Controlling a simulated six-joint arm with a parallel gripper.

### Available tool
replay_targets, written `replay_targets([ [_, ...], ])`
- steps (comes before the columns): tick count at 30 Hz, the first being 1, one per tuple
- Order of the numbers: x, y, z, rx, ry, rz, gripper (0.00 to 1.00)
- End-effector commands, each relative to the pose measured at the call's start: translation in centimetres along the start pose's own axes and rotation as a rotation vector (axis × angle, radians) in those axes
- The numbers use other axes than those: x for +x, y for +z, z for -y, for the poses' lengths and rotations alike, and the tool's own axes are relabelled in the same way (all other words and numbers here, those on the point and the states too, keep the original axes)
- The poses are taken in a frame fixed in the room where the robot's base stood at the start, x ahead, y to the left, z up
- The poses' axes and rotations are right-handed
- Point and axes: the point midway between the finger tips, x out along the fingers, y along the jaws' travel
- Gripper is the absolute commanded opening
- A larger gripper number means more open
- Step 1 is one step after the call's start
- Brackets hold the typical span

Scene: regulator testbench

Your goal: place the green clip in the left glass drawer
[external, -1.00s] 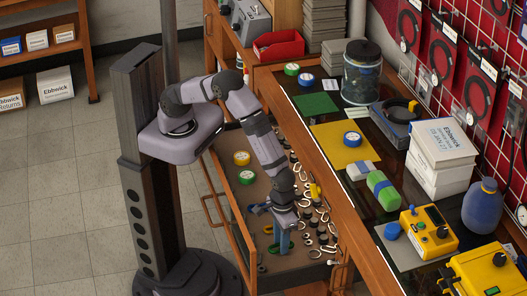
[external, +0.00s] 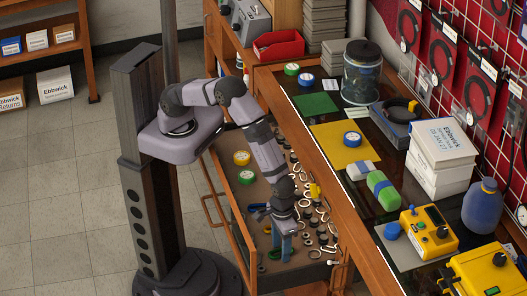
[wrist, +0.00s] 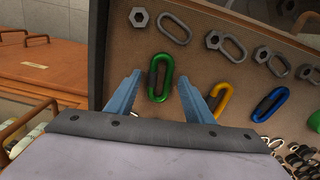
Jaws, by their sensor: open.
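The green clip (wrist: 169,76) is an oval ring with a dark gate on its left side. It lies on the brown floor of the pulled-out drawer (external: 262,196). In the wrist view my gripper (wrist: 160,82) is open, with one blue finger on each side of the clip and nothing held. In the external view my gripper (external: 286,250) points down into the drawer; the clip is hard to make out beside the fingers. I cannot tell which drawer is the left glass drawer.
A yellow clip (wrist: 222,94) and a blue clip (wrist: 270,105) lie right of the green one. Several grey links and small hardware crowd the drawer's right side. The glass counter (external: 345,190) runs along the right.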

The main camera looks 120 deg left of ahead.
Motion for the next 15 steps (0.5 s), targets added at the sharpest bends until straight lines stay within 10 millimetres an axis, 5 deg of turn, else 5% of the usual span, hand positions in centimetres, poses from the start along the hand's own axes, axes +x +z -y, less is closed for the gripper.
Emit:
replay_targets([
  [8, -1.4, 0.0, -0.1, 0.000, 0.002, -0.001, 0.48],
  [15, -5.3, -0.1, -0.1, 0.000, 0.005, -0.002, 0.48],
])
